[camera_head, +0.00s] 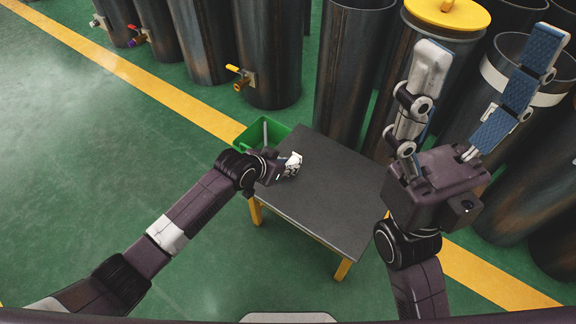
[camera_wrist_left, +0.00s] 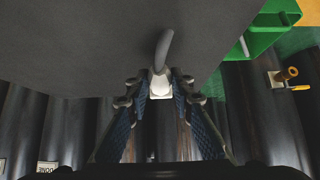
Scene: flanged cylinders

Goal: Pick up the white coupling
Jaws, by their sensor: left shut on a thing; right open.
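The white coupling (camera_wrist_left: 160,86) shows in the left wrist view as a small white piece with a curved grey part (camera_wrist_left: 165,50) at its far end. It sits between the fingertips of my left gripper (camera_wrist_left: 158,92), which is shut on it. In the head view my left gripper (camera_head: 286,168) is over the dark grey tabletop (camera_head: 335,190), near its left side. The coupling is mostly hidden there, and I cannot tell whether it touches the table. My right gripper (camera_head: 488,55) is open and empty, raised at the right with its fingers wide apart.
A green bin (camera_head: 248,137) stands at the table's far left corner, with a grey piece in it. Tall dark cylinders (camera_head: 268,50) line the back and right; one has a yellow lid (camera_head: 447,12). The right part of the tabletop is clear.

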